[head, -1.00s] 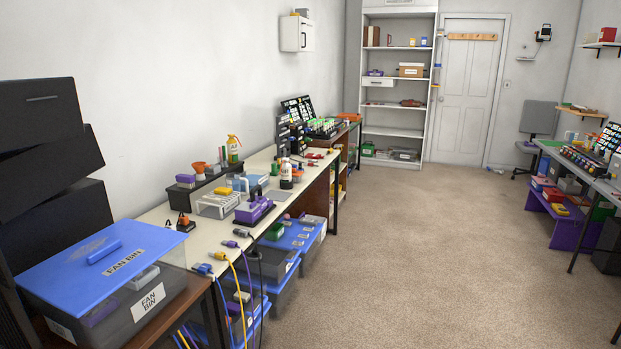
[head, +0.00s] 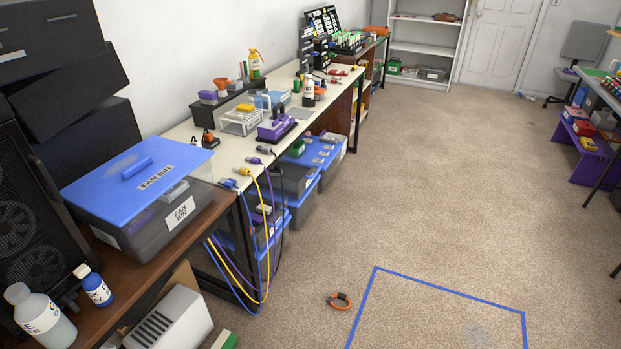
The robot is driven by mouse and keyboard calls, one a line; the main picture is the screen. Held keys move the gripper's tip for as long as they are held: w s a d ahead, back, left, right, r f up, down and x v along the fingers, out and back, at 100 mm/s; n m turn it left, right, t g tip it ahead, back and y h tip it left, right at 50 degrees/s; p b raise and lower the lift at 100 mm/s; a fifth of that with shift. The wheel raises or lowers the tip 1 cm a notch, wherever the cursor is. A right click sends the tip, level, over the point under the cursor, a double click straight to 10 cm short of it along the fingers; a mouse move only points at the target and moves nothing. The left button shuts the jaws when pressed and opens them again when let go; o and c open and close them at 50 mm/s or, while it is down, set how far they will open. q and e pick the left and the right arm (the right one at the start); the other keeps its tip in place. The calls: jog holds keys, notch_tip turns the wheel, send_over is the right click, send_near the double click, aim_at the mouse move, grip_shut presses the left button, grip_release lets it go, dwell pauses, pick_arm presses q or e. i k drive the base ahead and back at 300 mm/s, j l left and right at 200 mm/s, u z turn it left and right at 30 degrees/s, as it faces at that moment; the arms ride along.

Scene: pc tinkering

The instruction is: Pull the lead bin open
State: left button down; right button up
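No bin with a readable "lead" label shows in the head view. A fan bin (head: 142,232), labelled "FAN BIN", stands on the brown bench at the left, dark and see-through, with its blue lid (head: 138,171) on. Blue-lidded bins (head: 322,150) sit on the floor under the cream workbench, and a grey open-looking bin (head: 296,178) is beside them; their labels are too small to read. Blue, yellow, purple and black leads hang from the near end of the workbench, partly in front of those bins. Neither of my grippers is in view.
The cream workbench (head: 232,137) holds small tools and bottles. A brown bench (head: 100,305) with bottles is at the near left. A grey box (head: 172,320) stands below it. Carpet right of the benches is mostly clear.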

aim_at(296, 180)
jog(key=i+l+z, duration=0.65)
jog(key=i, duration=0.2)
jog(key=i+l+z, duration=0.2)
jog(key=i+z, duration=0.5)
jog(key=i, duration=0.2)
jog(key=i+u, duration=0.3)
jog(key=i, duration=0.25)
jog(key=i+u, duration=0.25)
jog(key=i, duration=0.35)
jog(key=i+l+u, duration=0.15)
jog(key=i+u, duration=0.15)
jog(key=i, duration=0.25)
